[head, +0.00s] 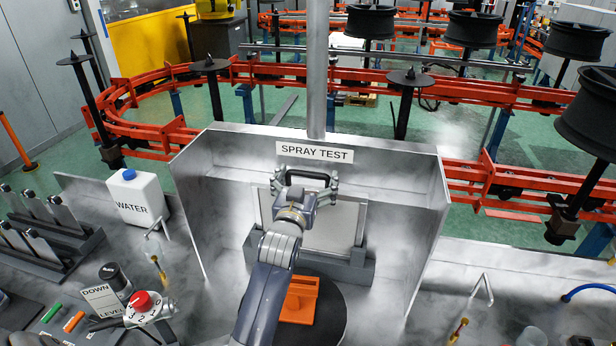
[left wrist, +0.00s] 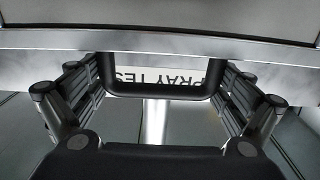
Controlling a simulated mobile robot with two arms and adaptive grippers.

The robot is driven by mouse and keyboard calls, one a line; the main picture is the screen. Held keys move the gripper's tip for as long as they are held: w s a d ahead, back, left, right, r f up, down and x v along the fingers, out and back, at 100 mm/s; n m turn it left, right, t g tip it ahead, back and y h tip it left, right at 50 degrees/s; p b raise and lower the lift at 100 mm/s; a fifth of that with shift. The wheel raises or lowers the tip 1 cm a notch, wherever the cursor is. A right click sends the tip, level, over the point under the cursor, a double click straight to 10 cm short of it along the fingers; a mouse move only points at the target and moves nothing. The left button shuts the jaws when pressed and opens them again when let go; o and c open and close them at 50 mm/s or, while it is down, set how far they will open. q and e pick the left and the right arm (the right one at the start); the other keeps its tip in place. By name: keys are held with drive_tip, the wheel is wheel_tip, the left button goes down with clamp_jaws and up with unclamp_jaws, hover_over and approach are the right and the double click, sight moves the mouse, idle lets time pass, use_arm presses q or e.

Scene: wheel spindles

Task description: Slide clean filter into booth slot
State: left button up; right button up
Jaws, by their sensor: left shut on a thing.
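The filter (head: 337,228) is a pale flat panel with a black handle (head: 306,174) on its top edge. It stands upright inside the metal spray booth (head: 412,210), under the SPRAY TEST label. Its lower edge is at the grey slot holder (head: 361,268); my arm covers part of it, so I cannot tell how deep it sits. My left gripper (head: 306,182) is shut on the handle. The left wrist view shows the handle (left wrist: 155,91) between both fingers and the panel edge (left wrist: 150,40) above. My right gripper is not in view.
An orange fixture (head: 299,300) stands on a dark round plate in front of the holder. A water jug (head: 140,200), a red knob (head: 141,300) and a tool rack (head: 50,240) are to the left. Booth walls close both sides. A red conveyor runs behind.

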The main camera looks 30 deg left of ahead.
use_arm(q)
drive_tip(key=o, duration=1.5)
drive_tip(key=shift+s+f, duration=0.1)
drive_tip(key=shift+s, duration=0.05)
drive_tip(key=shift+s+d, duration=0.1)
drive_tip(key=shift+s, duration=0.15)
drive_tip(key=v, duration=1.1)
drive_tip(key=shift+s+d, duration=0.1)
drive_tip(key=shift+s, duration=0.05)
